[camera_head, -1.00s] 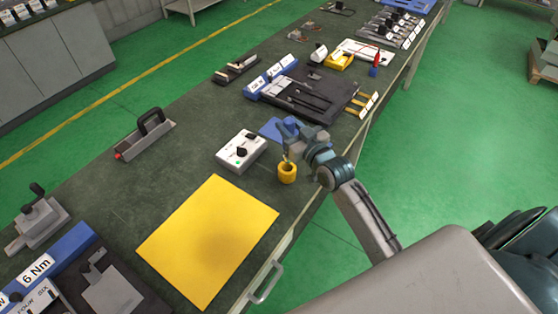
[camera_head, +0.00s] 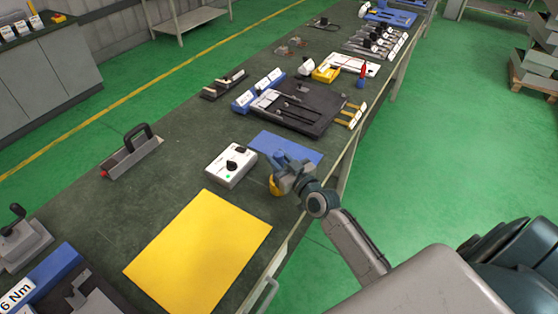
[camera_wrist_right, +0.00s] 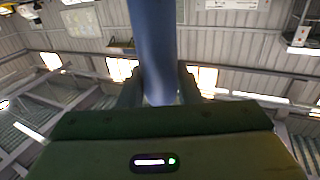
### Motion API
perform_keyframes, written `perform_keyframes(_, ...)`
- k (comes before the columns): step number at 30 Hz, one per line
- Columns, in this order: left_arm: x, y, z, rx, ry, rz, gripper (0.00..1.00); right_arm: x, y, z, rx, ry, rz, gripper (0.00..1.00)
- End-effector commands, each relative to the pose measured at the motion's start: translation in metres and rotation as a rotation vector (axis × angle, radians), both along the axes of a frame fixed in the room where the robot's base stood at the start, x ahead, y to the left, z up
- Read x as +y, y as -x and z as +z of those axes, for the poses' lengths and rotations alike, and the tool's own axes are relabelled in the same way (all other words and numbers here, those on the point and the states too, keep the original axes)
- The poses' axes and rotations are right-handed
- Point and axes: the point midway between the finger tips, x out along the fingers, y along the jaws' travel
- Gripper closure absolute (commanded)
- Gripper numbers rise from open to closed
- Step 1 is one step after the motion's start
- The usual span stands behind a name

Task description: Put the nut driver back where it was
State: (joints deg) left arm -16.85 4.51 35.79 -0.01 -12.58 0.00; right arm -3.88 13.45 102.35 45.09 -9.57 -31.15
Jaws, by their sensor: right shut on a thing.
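My right gripper (camera_head: 281,172) is low over the near edge of the bench, between the yellow ring-shaped holder (camera_head: 273,188) and the blue mat (camera_head: 287,146). It partly hides the holder. In the right wrist view, my right gripper (camera_wrist_right: 160,92) is shut on a blue handle (camera_wrist_right: 154,45), which I take for the nut driver. The handle runs up out of the top of that view, so its ends are hidden. I cannot tell whether the driver touches the holder. My left gripper is not in view.
A white box with a black knob (camera_head: 231,166) stands left of the gripper. A yellow sheet (camera_head: 198,255) lies in front of it. A black tool tray (camera_head: 310,118) is behind the blue mat. The bench's right edge is close to my right arm.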

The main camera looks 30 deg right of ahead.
Motion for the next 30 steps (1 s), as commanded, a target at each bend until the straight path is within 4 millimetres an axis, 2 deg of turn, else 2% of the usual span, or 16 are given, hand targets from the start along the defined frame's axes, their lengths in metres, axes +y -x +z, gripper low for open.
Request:
perform_keyframes(5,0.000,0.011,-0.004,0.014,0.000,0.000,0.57,0.000,0.000,-0.002,-0.003,0.000,0.000,1.00)
perform_keyframes(6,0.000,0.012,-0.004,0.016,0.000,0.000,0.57,0.000,0.000,-0.002,0.000,0.000,0.000,0.66)
perform_keyframes(9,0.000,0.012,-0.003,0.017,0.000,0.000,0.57,0.000,0.000,-0.002,0.000,0.000,0.000,0.48)
perform_keyframes(20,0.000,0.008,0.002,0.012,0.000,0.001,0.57,0.000,0.000,0.003,0.000,0.000,0.000,0.48)
perform_keyframes(23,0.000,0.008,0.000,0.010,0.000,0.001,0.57,-0.002,0.012,0.000,0.002,0.001,0.001,0.48)
perform_keyframes(30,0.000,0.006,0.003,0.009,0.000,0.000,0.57,-0.008,0.060,0.001,0.004,0.004,0.001,0.48)
